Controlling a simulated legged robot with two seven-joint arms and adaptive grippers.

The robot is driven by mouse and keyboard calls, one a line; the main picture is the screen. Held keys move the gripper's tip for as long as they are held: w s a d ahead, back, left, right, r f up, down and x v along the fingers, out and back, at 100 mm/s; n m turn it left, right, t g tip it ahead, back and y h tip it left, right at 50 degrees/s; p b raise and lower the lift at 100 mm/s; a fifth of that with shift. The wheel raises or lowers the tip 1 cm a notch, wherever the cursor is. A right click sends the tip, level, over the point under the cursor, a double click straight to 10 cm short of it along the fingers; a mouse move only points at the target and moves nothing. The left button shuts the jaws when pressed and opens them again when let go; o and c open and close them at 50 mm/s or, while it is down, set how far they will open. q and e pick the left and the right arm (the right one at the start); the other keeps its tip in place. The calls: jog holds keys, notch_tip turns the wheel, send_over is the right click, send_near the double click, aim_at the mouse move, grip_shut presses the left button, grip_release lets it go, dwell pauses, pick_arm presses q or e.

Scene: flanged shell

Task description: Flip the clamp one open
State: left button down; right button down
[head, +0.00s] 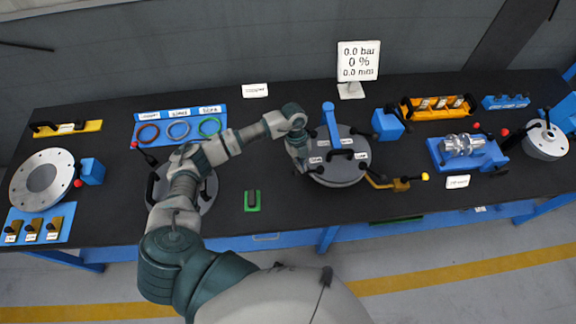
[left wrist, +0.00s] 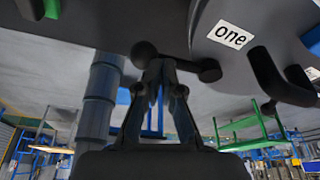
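The grey flanged shell (head: 340,172), with black handles and small white labels on top, stands near the middle of the bench. My left gripper (head: 302,168) is at its left edge, small and dark. In the left wrist view a white label "one" (left wrist: 231,36) sits on the shell's flange. Beside it is clamp one's black handle (left wrist: 188,67), with rounded ends. My left gripper's fingertips (left wrist: 164,72) are close together, right at this handle. A narrow gap shows between the fingers. Whether they grip the handle is unclear. My right gripper is not in view.
A blue upright post (head: 329,118) and a blue block (head: 388,125) stand beside the shell. A yellow bracket (head: 398,184) is at its right. A green U-shaped piece (head: 252,202) lies left of it. A display (head: 358,62) stands behind.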

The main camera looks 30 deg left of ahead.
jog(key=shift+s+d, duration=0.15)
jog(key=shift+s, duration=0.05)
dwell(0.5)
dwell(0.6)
